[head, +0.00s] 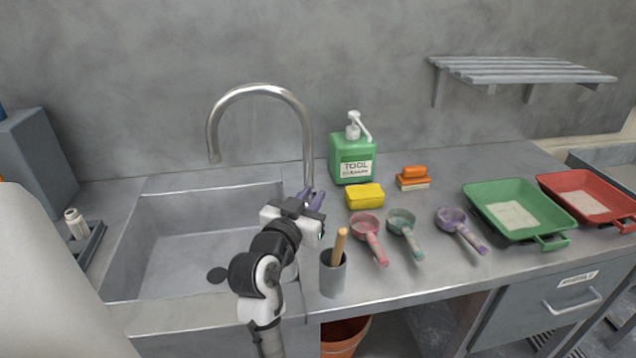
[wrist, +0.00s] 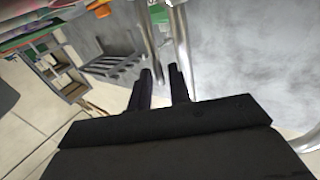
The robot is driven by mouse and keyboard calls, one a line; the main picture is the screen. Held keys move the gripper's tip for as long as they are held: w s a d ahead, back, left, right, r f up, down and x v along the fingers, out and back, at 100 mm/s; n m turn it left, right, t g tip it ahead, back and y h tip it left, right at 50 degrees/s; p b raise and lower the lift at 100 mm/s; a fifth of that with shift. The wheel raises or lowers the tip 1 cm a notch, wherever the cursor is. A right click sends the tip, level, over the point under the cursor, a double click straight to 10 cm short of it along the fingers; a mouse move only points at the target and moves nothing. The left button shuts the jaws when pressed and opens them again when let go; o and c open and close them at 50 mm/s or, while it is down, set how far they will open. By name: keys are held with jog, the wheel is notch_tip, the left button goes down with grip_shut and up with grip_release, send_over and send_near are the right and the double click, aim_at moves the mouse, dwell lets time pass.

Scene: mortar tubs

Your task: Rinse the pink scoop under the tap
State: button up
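The pink scoop (head: 367,226) lies on the steel counter beside the sink, its handle pointing toward the front edge. The tap (head: 309,130) is a tall chrome gooseneck behind the sink (head: 190,240), its spout over the basin; no water stream shows. My gripper (head: 314,196) is raised near the sink's right edge, left of the pink scoop and in front of the tap's base. In the wrist view my gripper (wrist: 160,72) has its two dark fingers apart with nothing between them, and chrome pipe shows beyond them. I cannot make out the pink scoop clearly in the wrist view.
A teal scoop (head: 403,222) and a purple scoop (head: 453,218) lie right of the pink one. A grey cup (head: 333,275) with a wooden handle stands in front. A yellow sponge (head: 364,196), green soap bottle (head: 351,160), green tub (head: 480,200) and red tub (head: 555,186) are nearby.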

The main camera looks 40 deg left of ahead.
jog(key=shift+p+x, duration=0.35)
jog(key=shift+x, duration=1.4)
grip_shut()
